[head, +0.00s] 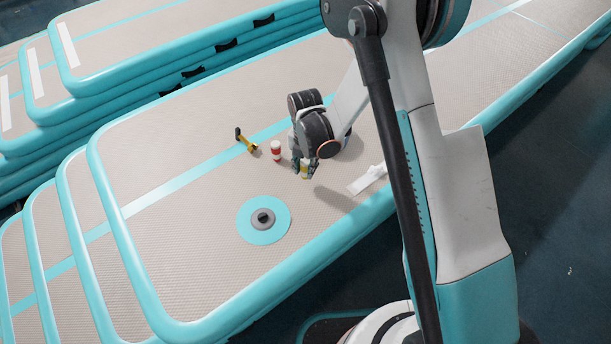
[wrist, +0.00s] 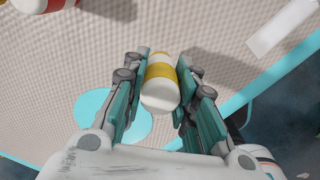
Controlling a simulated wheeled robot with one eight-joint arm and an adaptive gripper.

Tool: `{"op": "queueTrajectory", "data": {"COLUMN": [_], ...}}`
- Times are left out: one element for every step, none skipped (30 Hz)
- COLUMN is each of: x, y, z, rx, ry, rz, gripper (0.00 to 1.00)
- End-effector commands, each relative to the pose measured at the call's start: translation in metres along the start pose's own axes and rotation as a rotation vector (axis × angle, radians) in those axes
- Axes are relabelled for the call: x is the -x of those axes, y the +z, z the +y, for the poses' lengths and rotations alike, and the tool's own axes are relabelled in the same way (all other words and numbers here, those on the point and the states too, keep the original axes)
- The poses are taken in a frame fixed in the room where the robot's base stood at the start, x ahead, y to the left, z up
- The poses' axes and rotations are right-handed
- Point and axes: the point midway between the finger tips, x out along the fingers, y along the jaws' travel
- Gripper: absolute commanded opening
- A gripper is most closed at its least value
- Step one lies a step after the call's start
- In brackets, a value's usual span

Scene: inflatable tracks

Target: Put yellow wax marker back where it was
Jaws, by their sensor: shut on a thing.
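The yellow wax marker is a short white cylinder with yellow bands, seen small in the head view (head: 305,171) and large in the wrist view (wrist: 160,85). My gripper (head: 303,166) is shut on it, with one teal finger on each side in the wrist view (wrist: 161,70). The marker's white end faces the wrist camera. I cannot tell whether its far end touches the mat. The fingers partly hide it in the head view.
A red-and-white cylinder (head: 276,150) stands left of my gripper on the inflatable track (head: 190,215). A yellow-and-black tool (head: 246,140) lies beyond it. A white strip (head: 367,179) lies right, near the track's teal edge. A round valve (head: 263,219) is nearer. The track's left part is clear.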

Motion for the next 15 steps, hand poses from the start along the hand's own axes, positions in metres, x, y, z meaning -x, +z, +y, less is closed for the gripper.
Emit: {"op": "queueTrajectory", "data": {"x": [-0.003, -0.006, -0.01, -0.014, -0.019, -0.025, -0.03, -0.035, -0.04, -0.042, -0.043, -0.044, -0.043, -0.043, -0.042], "y": [0.0, 0.0, 0.0, 0.0, 0.0, 0.0, 0.0, 0.0, 0.0, 0.0, 0.0, 0.0, 0.0, 0.0, 0.0], "z": [0.0, 0.0, 0.0, 0.0, 0.0, 0.0, 0.0, 0.0, 0.0, 0.0, 0.0, 0.0, 0.0, 0.0, 0.0], "rx": [0.0, 0.0, 0.0, 0.0, 0.0, 0.0, 0.0, 0.0, 0.0, 0.0, 0.0, 0.0, 0.0, 0.0, 0.0], "ry": [0.0, 0.0, 0.0, 0.0, 0.0, 0.0, 0.0, 0.0, 0.0, 0.0, 0.0, 0.0, 0.0, 0.0, 0.0], "rz": [0.0, 0.0, 0.0, 0.0, 0.0, 0.0, 0.0, 0.0, 0.0, 0.0, 0.0, 0.0, 0.0, 0.0, 0.0], "gripper": [0.02, 0.02, 0.02, 0.02, 0.02, 0.02, 0.02, 0.02, 0.02, 0.02, 0.02, 0.02, 0.02, 0.02, 0.02]}}
